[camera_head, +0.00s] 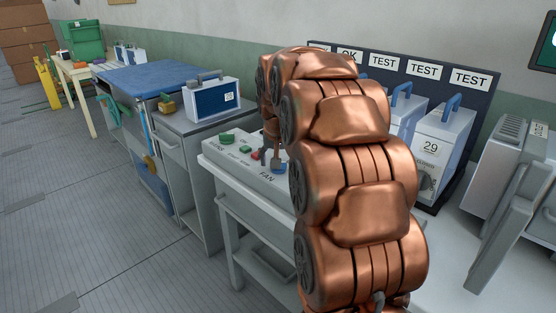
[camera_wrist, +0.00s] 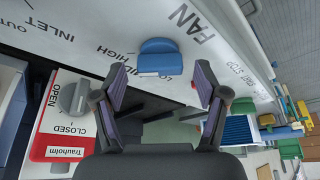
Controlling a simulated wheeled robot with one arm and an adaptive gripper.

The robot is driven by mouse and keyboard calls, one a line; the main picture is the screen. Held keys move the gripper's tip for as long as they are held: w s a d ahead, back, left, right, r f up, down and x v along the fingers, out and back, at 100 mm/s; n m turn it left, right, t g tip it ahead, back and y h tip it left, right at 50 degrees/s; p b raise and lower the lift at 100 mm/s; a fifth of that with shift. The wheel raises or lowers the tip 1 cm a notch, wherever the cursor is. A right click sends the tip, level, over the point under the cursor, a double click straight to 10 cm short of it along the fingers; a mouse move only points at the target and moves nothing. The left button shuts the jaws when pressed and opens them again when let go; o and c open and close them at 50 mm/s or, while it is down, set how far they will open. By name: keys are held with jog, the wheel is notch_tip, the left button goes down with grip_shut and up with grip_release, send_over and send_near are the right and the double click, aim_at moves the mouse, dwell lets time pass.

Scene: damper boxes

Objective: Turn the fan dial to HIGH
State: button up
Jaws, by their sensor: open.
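The blue fan dial (camera_wrist: 160,57) sits on the grey-white panel beside the printed word FAN in the wrist view. The labels LOW, MID and HIGH are printed next to it, partly covered. I cannot tell clearly which label the dial points to. My gripper (camera_wrist: 160,78) is open and empty, one dark purple finger on each side of the dial's line, with the dial just beyond the fingertips. In the head view my arm hides much of my gripper (camera_head: 273,158).
A green button (camera_head: 227,139) and a red control share the panel. A red and white box (camera_wrist: 70,125) with a grey OPEN/CLOSED knob lies left in the wrist view. Damper boxes (camera_head: 440,150) stand under TEST signs at right. A blue-fronted box (camera_head: 213,99) sits on the grey cabinet.

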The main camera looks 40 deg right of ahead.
jog(key=v, duration=1.1)
jog(key=shift+s+r, duration=0.2)
jog(key=shift+r, duration=0.15)
jog(key=shift+a, duration=0.1)
jog(key=s+a+f+n+g+y, duration=0.2)
jog(key=s+a+f+n+g, duration=0.15)
jog(key=s+a+f, duration=0.9)
jog(key=s+a+f+n+g, duration=0.15)
jog(key=s+a+f, duration=0.3)
jog(key=s, duration=0.45)
jog(key=s+a+f+n+g, duration=0.1)
jog(key=s+a+f+n, duration=0.2)
jog(key=s+a, duration=0.5)
notch_tip(320, 180, up, 19)
jog(key=s+d+p, duration=0.1)
jog(key=p, duration=1.6)
jog(key=shift+s+d+f+t+y+p, duration=0.25)
jog(key=shift+s+d+t+y+p, duration=0.1)
jog(key=shift+s+t+y+p, duration=0.05)
